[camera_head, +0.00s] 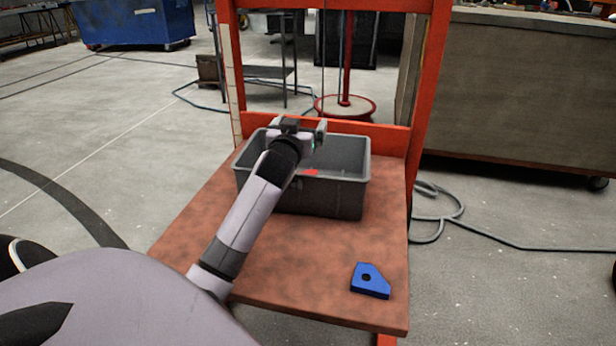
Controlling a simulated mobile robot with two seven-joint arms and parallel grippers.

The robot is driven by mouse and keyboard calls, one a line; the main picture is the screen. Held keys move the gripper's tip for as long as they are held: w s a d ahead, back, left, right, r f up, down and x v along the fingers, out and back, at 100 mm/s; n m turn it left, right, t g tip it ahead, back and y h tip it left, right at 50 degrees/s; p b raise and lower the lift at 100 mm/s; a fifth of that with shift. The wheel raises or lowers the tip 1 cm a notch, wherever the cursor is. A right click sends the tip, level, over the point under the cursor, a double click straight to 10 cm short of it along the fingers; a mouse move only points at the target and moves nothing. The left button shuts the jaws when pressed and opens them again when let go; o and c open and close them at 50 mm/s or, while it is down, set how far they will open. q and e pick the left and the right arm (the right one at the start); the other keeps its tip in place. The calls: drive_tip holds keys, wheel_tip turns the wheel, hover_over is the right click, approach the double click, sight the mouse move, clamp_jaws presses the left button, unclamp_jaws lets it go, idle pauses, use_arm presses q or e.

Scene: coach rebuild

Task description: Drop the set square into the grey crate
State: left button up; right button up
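A blue plate with a slanted edge and a round hole (370,281), which looks like the set square, lies flat on the brown tabletop at the front right. The grey crate (335,195) stands upright toward the back of the same table. My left gripper (298,130) is over the crate, with its fingers apart and nothing visible between them. It is well away from the blue plate. My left arm hides part of the crate's left side. My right gripper is out of view.
A small red thing (311,172) shows inside the crate, partly hidden. The tabletop (290,265) is clear around the blue plate. Orange-red frame posts (428,90) rise behind the table. A grey cable (480,230) lies on the floor at right.

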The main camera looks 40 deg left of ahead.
use_arm(q)
drive_tip(key=p+v, duration=0.2)
drive_tip(key=v, duration=0.5)
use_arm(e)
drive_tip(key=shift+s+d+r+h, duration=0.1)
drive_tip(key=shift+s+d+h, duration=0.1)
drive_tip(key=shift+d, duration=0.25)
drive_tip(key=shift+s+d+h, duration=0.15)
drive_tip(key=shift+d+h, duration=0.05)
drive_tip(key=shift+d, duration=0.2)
